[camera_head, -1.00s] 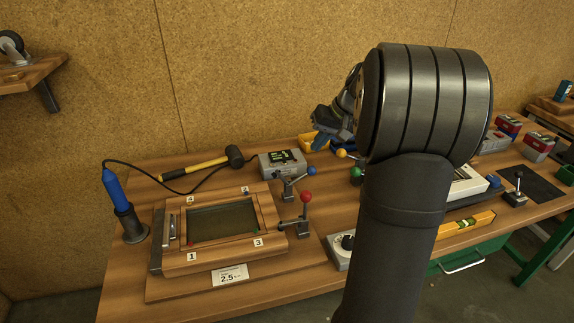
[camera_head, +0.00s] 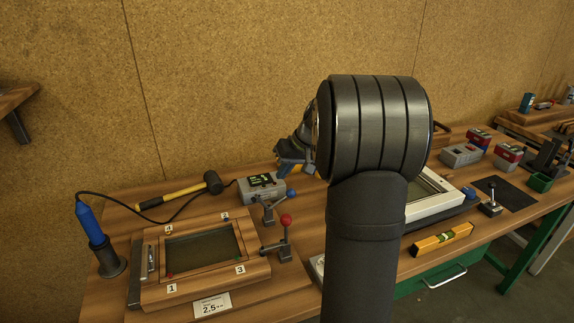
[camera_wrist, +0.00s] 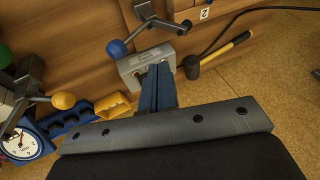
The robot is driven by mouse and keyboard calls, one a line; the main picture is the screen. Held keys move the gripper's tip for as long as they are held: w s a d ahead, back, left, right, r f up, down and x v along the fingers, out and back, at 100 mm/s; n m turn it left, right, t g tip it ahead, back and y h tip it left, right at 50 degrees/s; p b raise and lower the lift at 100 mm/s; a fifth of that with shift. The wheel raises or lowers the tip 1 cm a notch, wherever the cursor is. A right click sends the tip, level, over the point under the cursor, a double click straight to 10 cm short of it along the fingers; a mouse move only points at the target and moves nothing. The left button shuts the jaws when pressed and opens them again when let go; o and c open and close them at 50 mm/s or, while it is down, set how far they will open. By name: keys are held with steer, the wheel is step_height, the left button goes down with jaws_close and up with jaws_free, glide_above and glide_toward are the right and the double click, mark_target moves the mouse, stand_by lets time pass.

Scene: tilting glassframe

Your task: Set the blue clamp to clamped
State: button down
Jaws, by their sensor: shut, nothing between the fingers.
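The blue clamp has a grey metal base and a lever ending in a blue ball knob (camera_head: 291,194). It stands beyond the right back corner of the wooden frame (camera_head: 255,250). Its lever slants up to the right, away from the frame. In the wrist view its blue knob (camera_wrist: 117,48) is up and left of my fingers. My gripper (camera_wrist: 158,88) is shut and empty, its blue fingers together over the grey display box. In the head view my gripper (camera_head: 288,166) shows partly, behind my arm, above and apart from the blue knob.
A red-knobbed clamp (camera_head: 285,222) stands close in front of the blue one, its lever upright. The grey display box (camera_head: 262,187) and a mallet (camera_head: 212,182) lie behind. A yellow-knobbed clamp (camera_wrist: 63,100) is at left in the wrist view.

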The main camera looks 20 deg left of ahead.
mark_target(254, 197)
steer(key=s+a+f, duration=0.2)
steer(key=a+f, duration=0.2)
steer(key=f, duration=0.2)
steer(key=shift+s+a, duration=0.3)
steer(key=shift+s+a+t+h, duration=0.3)
steer(key=shift+s+t+h, duration=0.05)
steer(key=shift+t+h, duration=0.05)
steer(key=shift+s+a+t+h, duration=0.25)
steer(key=shift+a+t+h, duration=0.05)
steer(key=shift+s+a+f+n+t+h, duration=0.4)
steer(key=shift+s+a+t+h, duration=0.2)
steer(key=shift+t+h, duration=0.15)
steer(key=shift+s+a+f+t+h, duration=0.65)
steer(key=shift+s+a+t+h, duration=0.05)
steer(key=shift+t+h, duration=0.45)
steer(key=shift+s+a+f, duration=0.2)
steer(key=shift+f, duration=0.25)
steer(key=shift+s+a+f, duration=0.2)
steer(key=shift+s+f, duration=0.05)
steer(key=shift+f, duration=0.25)
steer(key=shift+s+a+f, duration=0.2)
steer(key=shift+f, duration=0.35)
